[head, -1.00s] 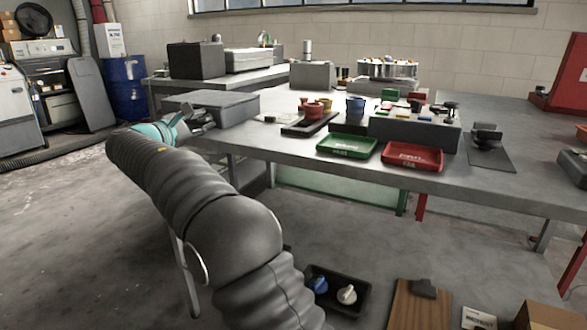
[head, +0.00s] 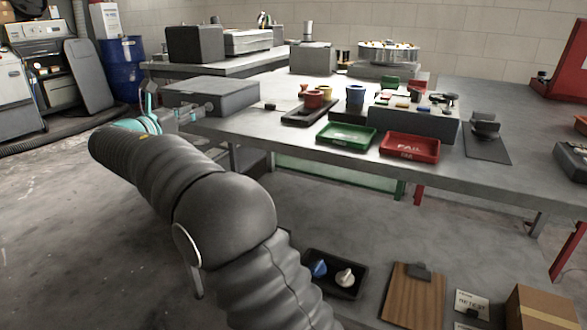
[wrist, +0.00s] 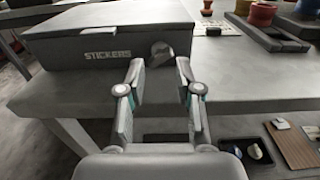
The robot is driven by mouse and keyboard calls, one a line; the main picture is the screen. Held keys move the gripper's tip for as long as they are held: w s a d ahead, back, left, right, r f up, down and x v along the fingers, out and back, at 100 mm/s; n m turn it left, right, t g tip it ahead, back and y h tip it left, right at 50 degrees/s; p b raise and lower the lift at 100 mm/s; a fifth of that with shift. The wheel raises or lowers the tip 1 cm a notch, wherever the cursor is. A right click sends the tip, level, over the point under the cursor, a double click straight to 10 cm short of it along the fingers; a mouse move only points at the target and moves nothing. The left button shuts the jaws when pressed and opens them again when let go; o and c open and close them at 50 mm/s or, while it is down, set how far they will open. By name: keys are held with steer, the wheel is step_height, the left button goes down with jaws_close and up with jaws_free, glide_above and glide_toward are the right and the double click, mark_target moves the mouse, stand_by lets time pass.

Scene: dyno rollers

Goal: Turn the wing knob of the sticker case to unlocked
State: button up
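The sticker case (wrist: 58,46) is a flat grey box lettered STICKERS at the table's edge in the wrist view. It also shows at the left end of the table in the head view (head: 222,95). The grey wing knob (wrist: 160,50) is on its front face, right of the lettering, with its wing looking tilted; its lock setting cannot be read. My gripper (wrist: 160,66) is open and empty, its fingertips apart on either side of the knob in the picture. Contact does not show. In the head view, my gripper (head: 196,113) is by the case's front.
A green tray (head: 347,145) and a red FAIL tray (head: 410,159) lie near the table's front edge. A dark tray (head: 299,119) with small pots is right of the case. A black tray (head: 350,291) with two knobs is below.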

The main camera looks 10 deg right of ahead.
steer(key=v, duration=1)
steer(key=s+d+m+g, duration=0.1)
steer(key=d+m, duration=0.1)
steer(key=d, duration=0.3)
steer(key=s+d+f+m+g+y, duration=0.1)
steer(key=s+d+m+g, duration=0.1)
steer(key=d, duration=0.3)
steer(key=s+d+f+m+g+p, duration=0.1)
steer(key=d+m, duration=0.1)
steer(key=d, duration=0.3)
steer(key=shift+s+d+f+g+y, duration=0.15)
steer(key=shift+s+g+y, duration=0.15)
steer(key=s+d+f+m+g+y+p, duration=0.1)
steer(key=s+d+f+m+g+y, duration=0.2)
steer(key=s+d+m, duration=0.4)
steer(key=s+d, duration=0.4)
steer(key=d, duration=0.1)
steer(key=shift+s+d+f+m+g, duration=0.15)
steer(key=shift+s+d+m+g, duration=0.15)
steer(key=shift+s, duration=0.1)
